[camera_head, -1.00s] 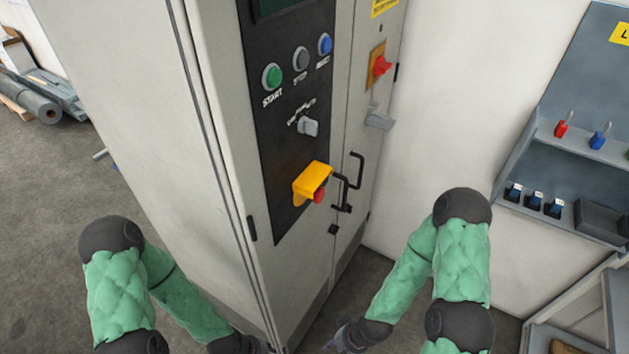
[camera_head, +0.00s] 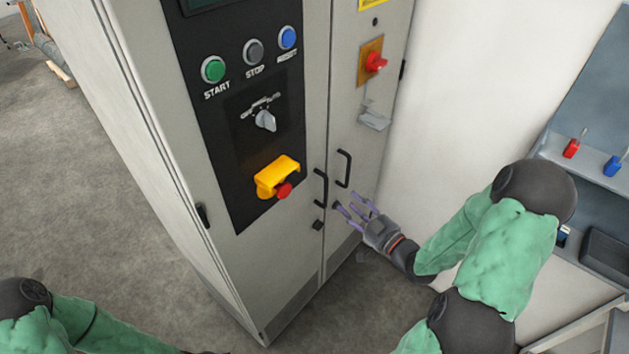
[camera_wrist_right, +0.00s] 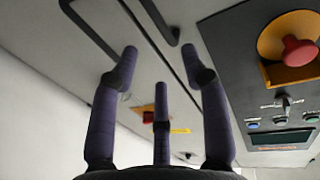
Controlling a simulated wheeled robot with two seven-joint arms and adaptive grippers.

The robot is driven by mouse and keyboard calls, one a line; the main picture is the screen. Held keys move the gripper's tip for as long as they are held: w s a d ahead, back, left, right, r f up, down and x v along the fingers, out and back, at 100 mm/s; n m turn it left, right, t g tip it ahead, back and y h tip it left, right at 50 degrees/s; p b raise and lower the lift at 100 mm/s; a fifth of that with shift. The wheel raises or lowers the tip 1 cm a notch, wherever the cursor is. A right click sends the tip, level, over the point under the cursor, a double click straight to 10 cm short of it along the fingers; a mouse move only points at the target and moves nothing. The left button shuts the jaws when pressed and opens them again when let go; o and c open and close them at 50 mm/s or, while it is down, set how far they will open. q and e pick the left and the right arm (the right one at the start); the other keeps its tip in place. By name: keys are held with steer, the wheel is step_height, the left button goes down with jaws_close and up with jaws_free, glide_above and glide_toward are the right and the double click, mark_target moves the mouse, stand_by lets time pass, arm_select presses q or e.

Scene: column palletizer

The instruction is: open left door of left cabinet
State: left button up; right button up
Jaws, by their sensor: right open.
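The grey cabinet has two doors. Its left door (camera_head: 270,245) carries the black control panel and looks closed. The left door's black handle (camera_head: 321,188) is beside the right door's handle (camera_head: 343,168); both also show at the top of the right wrist view, the left door's handle (camera_wrist_right: 155,18) and the right door's handle (camera_wrist_right: 88,28). My right gripper (camera_head: 354,206) is open and empty, just below and right of the handles, its purple fingers toward the doors. It appears apart from both handles. My left arm shows at the bottom left; its fingers are out of view.
A yellow guard (camera_head: 277,174) with a red button (camera_head: 284,190) juts from the panel. A red switch (camera_head: 376,62) and a small grey bracket (camera_head: 374,120) are on the right door (camera_head: 372,155). A grey wall rack (camera_head: 590,130) stands at right.

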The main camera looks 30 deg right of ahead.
mark_target(327, 183)
steer(key=w, duration=0.3)
steer(key=w+a+b, duration=0.1)
steer(key=w, duration=0.3)
steer(key=w+a, duration=0.1)
steer(key=w, duration=0.2)
steer(key=shift+w+a+b, duration=0.1)
steer(key=shift+w+b, duration=0.2)
steer(key=shift+r, duration=0.1)
jaws_close()
